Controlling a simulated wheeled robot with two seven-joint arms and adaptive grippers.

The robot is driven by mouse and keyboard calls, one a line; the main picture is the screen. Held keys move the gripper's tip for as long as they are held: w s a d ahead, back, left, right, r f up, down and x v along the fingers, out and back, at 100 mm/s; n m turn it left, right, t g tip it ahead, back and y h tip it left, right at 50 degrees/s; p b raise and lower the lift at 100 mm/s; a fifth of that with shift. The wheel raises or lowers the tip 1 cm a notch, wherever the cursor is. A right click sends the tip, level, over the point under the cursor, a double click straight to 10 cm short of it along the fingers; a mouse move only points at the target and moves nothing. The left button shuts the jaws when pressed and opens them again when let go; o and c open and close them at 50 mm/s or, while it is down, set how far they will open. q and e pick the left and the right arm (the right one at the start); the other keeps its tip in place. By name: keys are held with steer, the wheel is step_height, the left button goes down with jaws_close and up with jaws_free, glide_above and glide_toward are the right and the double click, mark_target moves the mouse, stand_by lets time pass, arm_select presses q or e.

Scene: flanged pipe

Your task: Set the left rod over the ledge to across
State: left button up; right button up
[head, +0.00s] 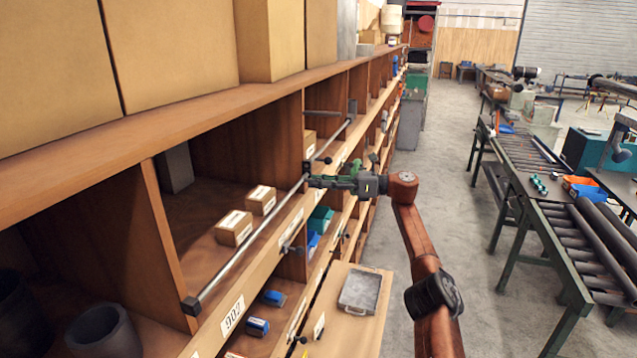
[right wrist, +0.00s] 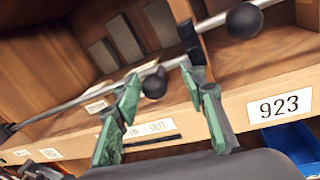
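The left rod (head: 250,241) is a long grey bar along the front of the open shelf bay, just above the ledge (head: 262,271). Its near end sits at a dark block on the left. Its far end reaches my right gripper (head: 312,181), at the bay's divider. In the right wrist view a grey rod (right wrist: 70,103) crosses behind the gripper's green fingers (right wrist: 165,105). The fingers are spread apart, with a dark ball knob (right wrist: 155,82) between them. I cannot tell whether they touch it. My left gripper is not in view.
Another rod (head: 335,138) runs along the farther bay. Small boxes (head: 234,228) stand inside the near bay. A dark-knobbed handle (head: 290,248) sticks out below the ledge. A grey tray (head: 360,291) lies on a wooden surface below. The aisle floor to the right is open.

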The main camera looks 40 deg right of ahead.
steer(key=shift+a, duration=0.1)
steer(key=shift+s, duration=0.15)
steer(key=v, duration=1.2)
steer(key=shift+w, duration=0.2)
